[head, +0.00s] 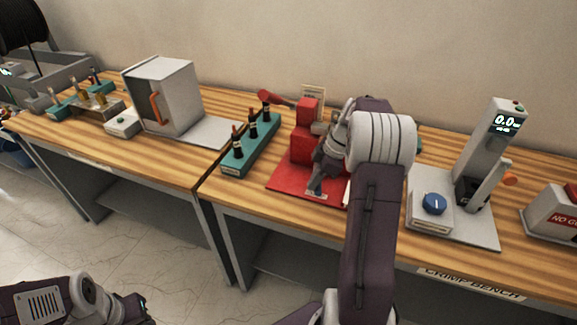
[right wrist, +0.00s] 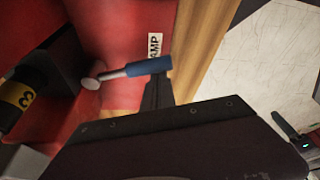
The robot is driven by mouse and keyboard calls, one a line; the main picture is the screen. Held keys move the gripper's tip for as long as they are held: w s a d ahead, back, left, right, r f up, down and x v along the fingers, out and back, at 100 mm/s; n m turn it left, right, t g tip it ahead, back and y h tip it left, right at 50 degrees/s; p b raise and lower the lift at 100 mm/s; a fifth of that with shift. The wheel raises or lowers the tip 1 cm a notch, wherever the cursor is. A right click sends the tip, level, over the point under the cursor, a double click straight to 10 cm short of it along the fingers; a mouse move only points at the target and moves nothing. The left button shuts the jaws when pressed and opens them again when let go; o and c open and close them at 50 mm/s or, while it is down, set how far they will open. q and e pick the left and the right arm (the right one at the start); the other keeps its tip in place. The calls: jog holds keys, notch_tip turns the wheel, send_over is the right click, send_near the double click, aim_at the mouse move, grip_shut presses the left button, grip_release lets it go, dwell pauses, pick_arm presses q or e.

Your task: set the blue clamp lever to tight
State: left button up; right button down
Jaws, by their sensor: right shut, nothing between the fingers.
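The blue clamp lever (right wrist: 148,67) shows in the right wrist view. It has a blue grip on a metal rod that runs left to a round pivot on the red fixture. Its grip end points right, close to a white label reading "AMP". In the head view the red fixture (head: 304,145) stands on the right bench, and the lever is hidden behind my right arm. My right gripper (head: 316,187) is shut and empty, low over the red base plate (head: 285,179). In the wrist view its dark fingers (right wrist: 158,92) are right beside the blue grip; I cannot tell whether they touch. My left gripper (head: 138,307) is low at the left, away from the benches.
A black part with a yellow band (right wrist: 20,95) lies left of the lever in the wrist view. A teal rack of bottle-shaped parts (head: 240,158) stands left of the fixture. The bench's front edge is close.

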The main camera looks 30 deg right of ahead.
jog(key=shift+s+d, duration=0.5)
jog(key=shift+d, duration=0.1)
dwell(0.3)
pick_arm(q)
jog(key=shift+r, duration=0.1)
